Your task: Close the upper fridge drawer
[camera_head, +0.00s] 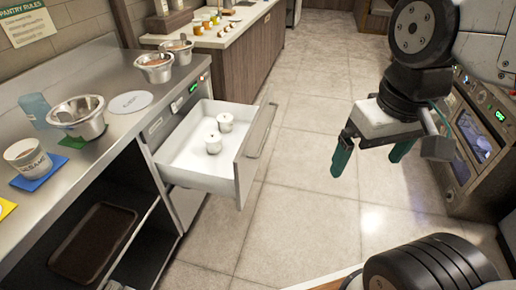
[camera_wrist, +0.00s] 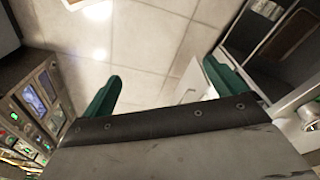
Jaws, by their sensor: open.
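The upper fridge drawer (camera_head: 192,163) stands pulled out from the steel counter in the head view. Its front panel (camera_head: 247,160) with a long handle (camera_head: 262,131) faces right, into the aisle. In the wrist view, my gripper (camera_wrist: 160,88) shows both fingers wide apart over floor tiles. A small pale part near the right finger may be the drawer; I cannot tell.
The steel counter (camera_head: 112,111) carries metal bowls (camera_head: 79,117), a cup (camera_head: 27,158) and a blue glass (camera_head: 34,110). An open shelf below holds a brown tray (camera_head: 103,243). An appliance with lit screens (camera_head: 475,140) stands at right. The tiled floor (camera_head: 290,200) between is clear.

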